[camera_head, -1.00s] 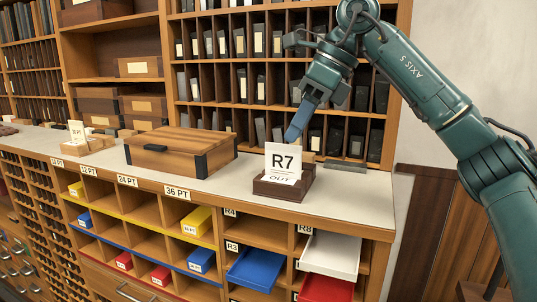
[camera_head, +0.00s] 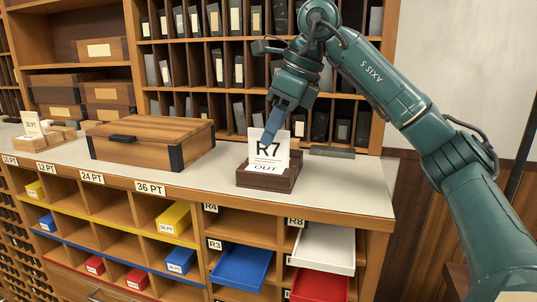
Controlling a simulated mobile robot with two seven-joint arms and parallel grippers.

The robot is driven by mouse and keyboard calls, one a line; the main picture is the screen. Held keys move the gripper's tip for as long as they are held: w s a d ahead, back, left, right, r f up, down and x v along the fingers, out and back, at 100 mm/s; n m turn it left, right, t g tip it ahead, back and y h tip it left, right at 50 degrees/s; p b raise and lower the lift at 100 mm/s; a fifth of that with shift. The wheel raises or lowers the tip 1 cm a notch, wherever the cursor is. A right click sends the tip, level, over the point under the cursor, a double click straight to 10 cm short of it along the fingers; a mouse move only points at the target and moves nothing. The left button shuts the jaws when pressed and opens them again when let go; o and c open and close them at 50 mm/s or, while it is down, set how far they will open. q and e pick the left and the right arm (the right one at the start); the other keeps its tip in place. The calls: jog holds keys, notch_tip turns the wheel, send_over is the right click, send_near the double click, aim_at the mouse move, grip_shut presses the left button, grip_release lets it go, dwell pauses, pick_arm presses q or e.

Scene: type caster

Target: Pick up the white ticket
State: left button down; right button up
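The white ticket (camera_head: 268,153), marked R7, stands upright in a small dark wooden holder (camera_head: 253,181) with an OUT label on the counter. My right gripper (camera_head: 268,137) comes down from above with its blue fingertips at the top of the ticket, and a fingertip overlaps the ticket's upper edge in the head view. Only one finger shows clearly, so I cannot tell whether it is open or closed, or whether it touches the ticket. My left gripper is not in view.
A wooden box (camera_head: 140,148) with dark corners sits left on the counter (camera_head: 215,170). A smaller card stand (camera_head: 45,138) is farther left. A dark flat bar (camera_head: 332,152) lies behind the holder. Slotted shelves rise behind; a blue tray (camera_head: 243,267) and a white tray (camera_head: 323,247) protrude below.

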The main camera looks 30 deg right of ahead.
aim_at(268, 155)
jog(key=shift+x, duration=1.9)
jog(key=shift+w+a, duration=0.1)
jog(key=shift+w, duration=0.1)
jog(key=shift+c, duration=0.5)
grip_shut()
jog(key=shift+r, duration=0.1)
